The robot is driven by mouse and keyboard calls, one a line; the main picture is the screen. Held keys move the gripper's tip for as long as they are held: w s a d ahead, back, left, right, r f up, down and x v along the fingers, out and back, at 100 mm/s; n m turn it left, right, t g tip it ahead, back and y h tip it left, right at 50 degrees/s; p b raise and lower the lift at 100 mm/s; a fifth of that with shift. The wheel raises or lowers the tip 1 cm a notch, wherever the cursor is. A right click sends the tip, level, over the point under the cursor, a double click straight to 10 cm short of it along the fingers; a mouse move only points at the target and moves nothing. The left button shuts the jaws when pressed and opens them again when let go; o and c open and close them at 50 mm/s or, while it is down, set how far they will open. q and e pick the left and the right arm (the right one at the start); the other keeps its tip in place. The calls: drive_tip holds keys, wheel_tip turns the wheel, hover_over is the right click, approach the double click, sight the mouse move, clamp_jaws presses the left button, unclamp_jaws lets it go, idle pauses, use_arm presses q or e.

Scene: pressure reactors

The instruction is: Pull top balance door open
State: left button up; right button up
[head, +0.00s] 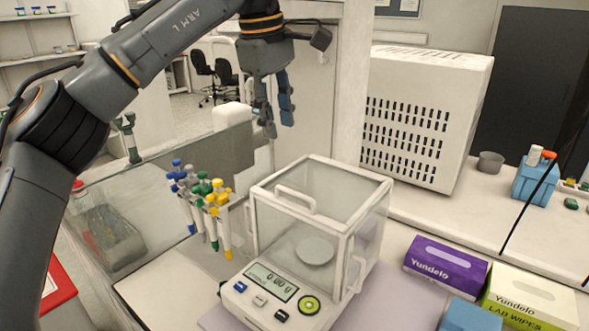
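The balance (310,240) stands on the bench at the centre, a white-framed glass box with a round pan inside and a display and buttons in front. Its top door (335,185) is a clear pane lying flat across the top of the box and looks closed. A white bar handle (294,199) sits on the left part of that door. My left gripper (278,129) hangs fingers down, above and behind the balance, apart from the handle. Its fingers look spread, with nothing between them. My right gripper is not in view.
A rack of pipettes (205,195) stands close to the balance's left side. A large white vented machine (425,110) is behind right. A purple box (445,267) and a green-and-white wipes box (530,300) lie to the right. The space above the balance is clear.

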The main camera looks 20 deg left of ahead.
use_arm(q)
drive_tip(key=p, duration=0.2)
hover_over(287, 204)
wheel_tip(287, 204, down, 12)
drive_tip(key=shift+s+f, duration=0.1)
drive_tip(key=shift+f, duration=0.4)
clamp_jaws()
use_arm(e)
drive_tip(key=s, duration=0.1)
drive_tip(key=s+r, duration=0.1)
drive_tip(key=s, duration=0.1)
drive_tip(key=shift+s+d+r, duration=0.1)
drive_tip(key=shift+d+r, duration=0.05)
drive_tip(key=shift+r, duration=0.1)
